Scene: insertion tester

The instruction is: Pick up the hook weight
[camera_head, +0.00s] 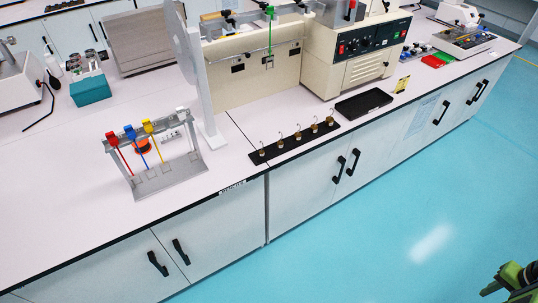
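Several small brass hook weights stand upright in a row on a long black rack at the front of the white bench. The nearest-left hook weight (262,151) is at the left end of the black rack (288,146); another hook weight (298,136) is in the middle and one more (330,121) at the right end. Each has a thin wire hook on top. A green and black end of my arm, with my gripper (497,287), is cut off at the lower right corner, far from the weights. Its finger opening cannot be made out.
A grey stand (168,178) with red, blue, yellow and white hanging pieces stands left of the rack. A beige tester (355,55) with a white column (196,85) stands behind. A black tray (364,104) lies to the right. Blue floor in front is clear.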

